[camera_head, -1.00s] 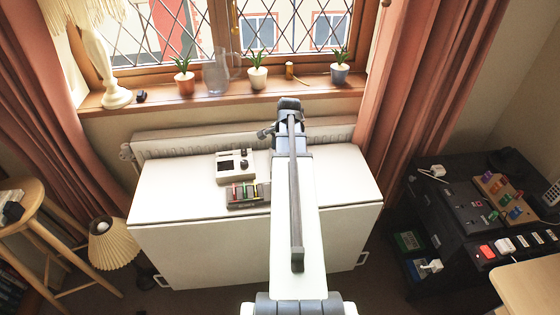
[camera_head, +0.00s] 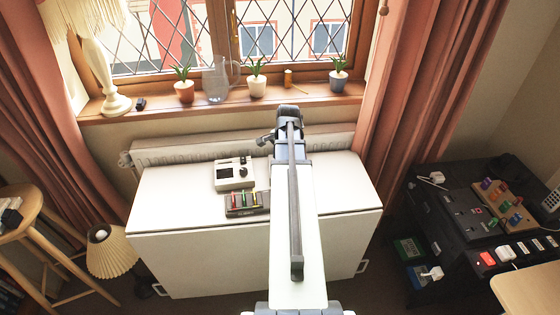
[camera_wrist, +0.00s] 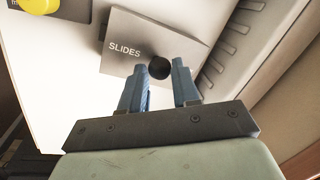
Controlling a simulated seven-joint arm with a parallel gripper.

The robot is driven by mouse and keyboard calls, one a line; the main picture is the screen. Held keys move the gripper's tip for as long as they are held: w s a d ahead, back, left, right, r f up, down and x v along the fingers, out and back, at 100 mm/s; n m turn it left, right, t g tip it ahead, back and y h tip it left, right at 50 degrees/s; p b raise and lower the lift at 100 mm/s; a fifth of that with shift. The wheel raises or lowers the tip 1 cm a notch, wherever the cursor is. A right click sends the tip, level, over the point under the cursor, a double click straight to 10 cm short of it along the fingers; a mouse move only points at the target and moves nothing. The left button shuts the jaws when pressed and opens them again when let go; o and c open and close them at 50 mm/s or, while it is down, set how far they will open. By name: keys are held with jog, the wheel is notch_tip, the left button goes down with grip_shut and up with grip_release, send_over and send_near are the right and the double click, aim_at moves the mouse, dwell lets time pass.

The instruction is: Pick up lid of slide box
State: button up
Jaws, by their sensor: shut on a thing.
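The grey slide box lid (camera_wrist: 150,28), marked "SLIDES", shows in the wrist view with a round black knob (camera_wrist: 160,67) near its lower edge. My gripper (camera_wrist: 165,70) has its two blue fingers on either side of that knob and is shut on it. The box beneath the lid is mostly hidden, so I cannot tell whether the lid touches it. In the head view my arm hides the lid and the fingers.
A white cabinet top (camera_head: 180,190) lies under the arm. On it, left of my arm, stand a pale device (camera_head: 234,174) and a dark rack with coloured pieces (camera_head: 246,203). A radiator (camera_head: 200,150) and a windowsill with potted plants (camera_head: 257,86) are behind.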

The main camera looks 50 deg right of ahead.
notch_tip(320, 180, up, 8)
jog(key=shift+r, duration=0.25)
jog(key=w+a+n, duration=0.2)
jog(key=w+a, duration=0.3)
jog(key=a, duration=0.5)
jog(key=s+a+f+n+g+y, duration=0.1)
jog(key=s+a+f+n, duration=0.3)
jog(key=a+n, duration=0.5)
jog(key=shift+s+f+n+g+y, duration=0.15)
jog(key=shift+f+n+g+y, duration=0.55)
jog(key=shift+n, duration=3.3)
jog(key=shift+f+t, duration=0.3)
jog(key=shift+f, duration=0.4)
